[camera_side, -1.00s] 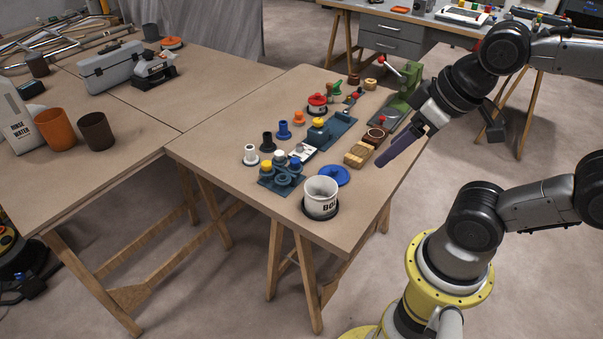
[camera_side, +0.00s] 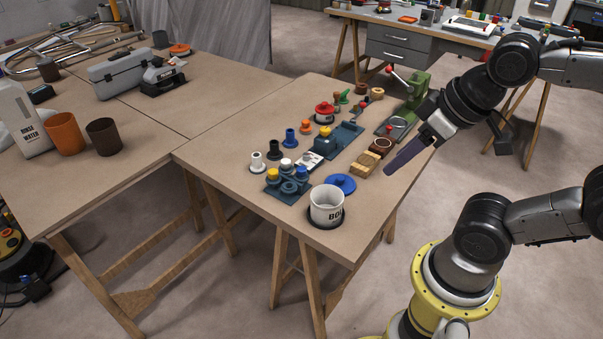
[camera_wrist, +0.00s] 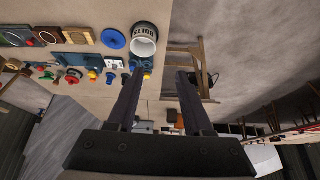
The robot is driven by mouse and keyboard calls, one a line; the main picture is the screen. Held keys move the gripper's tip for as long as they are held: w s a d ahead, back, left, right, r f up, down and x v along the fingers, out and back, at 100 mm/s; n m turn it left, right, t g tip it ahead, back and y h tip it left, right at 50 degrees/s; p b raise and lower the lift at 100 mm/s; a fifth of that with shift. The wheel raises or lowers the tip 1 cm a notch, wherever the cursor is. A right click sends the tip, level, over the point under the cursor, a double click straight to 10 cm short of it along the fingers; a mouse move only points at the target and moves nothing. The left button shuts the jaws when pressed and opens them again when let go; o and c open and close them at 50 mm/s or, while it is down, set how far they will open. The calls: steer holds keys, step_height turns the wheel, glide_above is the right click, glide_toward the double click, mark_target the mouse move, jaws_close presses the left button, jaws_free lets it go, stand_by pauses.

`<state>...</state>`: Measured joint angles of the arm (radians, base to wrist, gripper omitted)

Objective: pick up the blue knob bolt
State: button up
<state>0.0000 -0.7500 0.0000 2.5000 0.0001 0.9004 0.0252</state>
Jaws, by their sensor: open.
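The blue knob bolt (camera_side: 291,138) stands upright on the table, between a black knob bolt (camera_side: 274,150) and an orange one (camera_side: 305,127). A small blue shape in the wrist view (camera_wrist: 110,77) looks like it, left of the fingers. My gripper (camera_side: 391,170) is open and empty, above the table's right edge. It is well to the right of the bolt, with the wooden blocks and blue fixture between. In the wrist view the two dark fingers (camera_wrist: 160,73) are wide apart with nothing between them.
A dark blue rack (camera_side: 287,187) with coloured knobs, a white BOLTS tub (camera_side: 326,205) and a blue lid (camera_side: 341,184) stand at the near end. A white knob bolt (camera_side: 257,161) is left of the black one. A green press (camera_side: 412,94) stands at the back right.

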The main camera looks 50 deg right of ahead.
steer(key=w+r+m, duration=0.3)
steer(key=r+m, duration=0.1)
steer(key=m, duration=0.1)
steer(key=m+g, duration=0.6)
steer(key=m, duration=0.7)
glide_above(301, 168)
step_height(301, 168, down, 20)
steer(key=shift+d+f, duration=0.1)
steer(key=shift+d, duration=0.05)
steer(key=shift+s+a+f, duration=0.1)
steer(key=shift+f, duration=1.55)
steer(key=shift+a+f, duration=0.1)
steer(key=shift+f, duration=1.55)
steer(key=shift+c, duration=0.2)
